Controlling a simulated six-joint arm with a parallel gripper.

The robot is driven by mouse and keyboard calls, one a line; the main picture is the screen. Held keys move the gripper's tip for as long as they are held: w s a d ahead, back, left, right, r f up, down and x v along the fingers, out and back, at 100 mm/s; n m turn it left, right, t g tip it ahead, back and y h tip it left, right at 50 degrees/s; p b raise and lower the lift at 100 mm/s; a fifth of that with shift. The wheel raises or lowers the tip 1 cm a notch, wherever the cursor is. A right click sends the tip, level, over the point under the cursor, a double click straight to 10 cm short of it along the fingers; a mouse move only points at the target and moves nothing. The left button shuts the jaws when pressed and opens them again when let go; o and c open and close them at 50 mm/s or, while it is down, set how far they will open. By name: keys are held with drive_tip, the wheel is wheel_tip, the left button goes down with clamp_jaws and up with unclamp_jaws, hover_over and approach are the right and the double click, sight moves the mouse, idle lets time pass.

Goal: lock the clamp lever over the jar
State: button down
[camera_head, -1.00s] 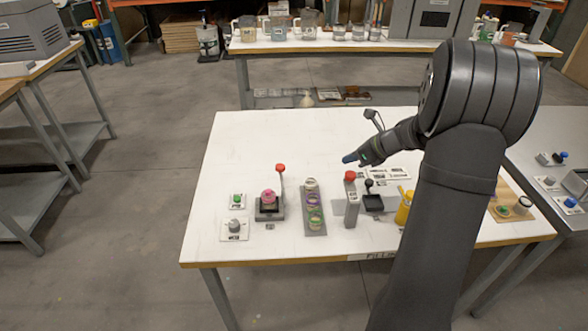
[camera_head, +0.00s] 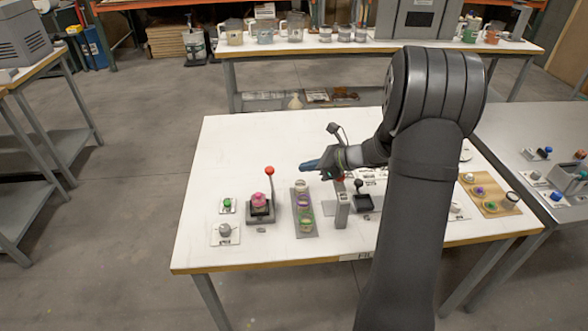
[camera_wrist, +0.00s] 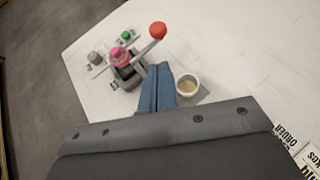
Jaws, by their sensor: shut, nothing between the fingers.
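The clamp is a dark base (camera_head: 261,214) at the left of the white table, with a lever ending in a red ball (camera_head: 270,170). The lever stands upright beside the jar. The jar with a pink top (camera_head: 259,199) sits in the base. In the wrist view the red ball (camera_wrist: 158,30) is ahead of the fingers and the pink top (camera_wrist: 119,54) is to its left. My gripper (camera_head: 306,166) is shut and empty, to the right of the lever and apart from it. Its blue fingers (camera_wrist: 157,88) show together in the wrist view.
A grey post (camera_head: 342,210) stands right of the rack. Green (camera_head: 227,204) and grey (camera_head: 225,229) knobs are at left. The table's back is clear.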

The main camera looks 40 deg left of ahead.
sight(271, 179)
drive_tip(key=x, duration=0.9)
